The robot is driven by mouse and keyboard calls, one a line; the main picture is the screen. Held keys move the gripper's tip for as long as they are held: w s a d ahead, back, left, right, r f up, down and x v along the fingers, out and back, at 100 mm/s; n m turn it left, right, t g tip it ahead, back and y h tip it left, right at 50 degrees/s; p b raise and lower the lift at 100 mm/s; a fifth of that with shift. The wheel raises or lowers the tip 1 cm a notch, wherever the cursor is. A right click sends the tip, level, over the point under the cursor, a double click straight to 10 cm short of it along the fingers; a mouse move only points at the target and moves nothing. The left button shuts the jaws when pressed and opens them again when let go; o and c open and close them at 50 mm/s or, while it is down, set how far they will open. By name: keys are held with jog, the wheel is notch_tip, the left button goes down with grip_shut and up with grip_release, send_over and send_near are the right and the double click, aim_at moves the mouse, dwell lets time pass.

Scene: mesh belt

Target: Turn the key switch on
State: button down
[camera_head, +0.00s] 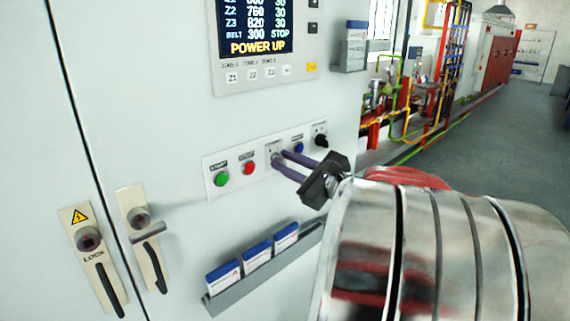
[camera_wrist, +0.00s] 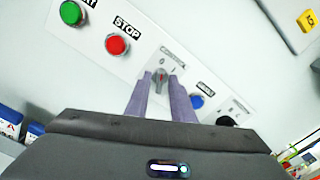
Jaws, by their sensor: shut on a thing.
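The key switch (camera_wrist: 160,78) is a small grey knob on a light plate marked 0 and 1, set in the white control strip. In the wrist view my gripper (camera_wrist: 161,82) has its two purple-grey fingers on either side of the knob, shut on it. In the head view my gripper (camera_head: 279,156) reaches the switch plate (camera_head: 272,147) from the right, and its fingers hide most of the knob. The knob's exact angle is hard to tell.
A green button (camera_head: 221,178) and a red STOP button (camera_head: 248,168) sit left of the switch. A blue button (camera_head: 299,147) and a black knob (camera_head: 321,141) sit right. A display (camera_head: 255,25) reading POWER UP is above; a booklet rack (camera_head: 262,270) is below.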

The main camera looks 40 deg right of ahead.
jog(key=m, duration=0.5)
jog(key=shift+f+m, duration=0.1)
jog(key=shift+m, duration=0.3)
jog(key=m, duration=0.5)
jog(key=shift+m, duration=0.4)
jog(key=c, duration=1.9)
grip_release()
jog(key=shift+o, duration=0.2)
jog(key=shift+s, duration=0.15)
